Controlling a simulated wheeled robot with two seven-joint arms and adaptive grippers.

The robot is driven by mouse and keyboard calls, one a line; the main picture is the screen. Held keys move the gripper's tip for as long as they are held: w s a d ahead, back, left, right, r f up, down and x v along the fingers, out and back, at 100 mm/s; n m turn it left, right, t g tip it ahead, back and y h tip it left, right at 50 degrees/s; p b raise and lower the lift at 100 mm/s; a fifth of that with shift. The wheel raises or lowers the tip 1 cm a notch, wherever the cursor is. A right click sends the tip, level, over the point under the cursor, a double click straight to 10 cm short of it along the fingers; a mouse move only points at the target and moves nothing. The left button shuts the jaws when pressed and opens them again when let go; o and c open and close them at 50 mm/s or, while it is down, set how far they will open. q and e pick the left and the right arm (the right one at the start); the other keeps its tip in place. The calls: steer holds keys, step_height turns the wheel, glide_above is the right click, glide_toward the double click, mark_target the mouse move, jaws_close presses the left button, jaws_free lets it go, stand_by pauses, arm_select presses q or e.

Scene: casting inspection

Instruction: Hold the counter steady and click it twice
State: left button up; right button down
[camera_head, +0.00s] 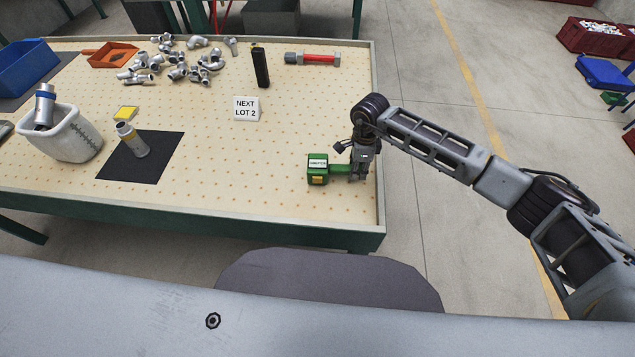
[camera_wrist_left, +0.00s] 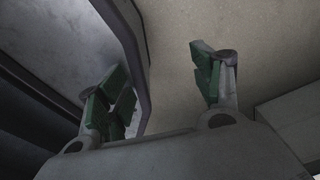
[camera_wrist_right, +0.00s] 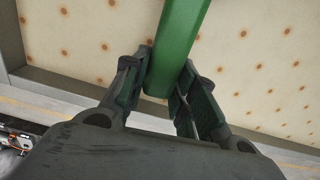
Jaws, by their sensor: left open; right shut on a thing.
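The counter (camera_head: 317,171) is a small green box with a white label on top and a yellow part on its front. It stands near the right front corner of the pegboard table. A green handle (camera_head: 340,169) runs from it to the right. My right gripper (camera_head: 357,172) is shut on this handle; in the right wrist view the handle (camera_wrist_right: 180,40) lies between the fingers (camera_wrist_right: 170,95). The counter's box is out of that view. My left gripper (camera_wrist_left: 160,85) is open and empty, seen only in the left wrist view, away from the counter.
The table (camera_head: 220,170) is clear around the counter. A "NEXT LOT 2" sign (camera_head: 246,108) stands behind left. Left are a dark mat (camera_head: 115,165) with a metal fitting (camera_head: 132,140), a white bin (camera_head: 75,145) and a yellow pad (camera_head: 126,113). Several pipe fittings (camera_head: 178,72) lie at the back.

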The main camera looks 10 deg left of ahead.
arm_select(q)
steer(key=shift+s, duration=0.7)
steer(key=shift+w, duration=0.2)
steer(key=shift+w+r, duration=0.1)
steer(key=shift+w, duration=0.25)
steer(key=c, duration=0.8)
steer(key=shift+w, duration=0.2)
jaws_close()
steer(key=shift+s, duration=0.1)
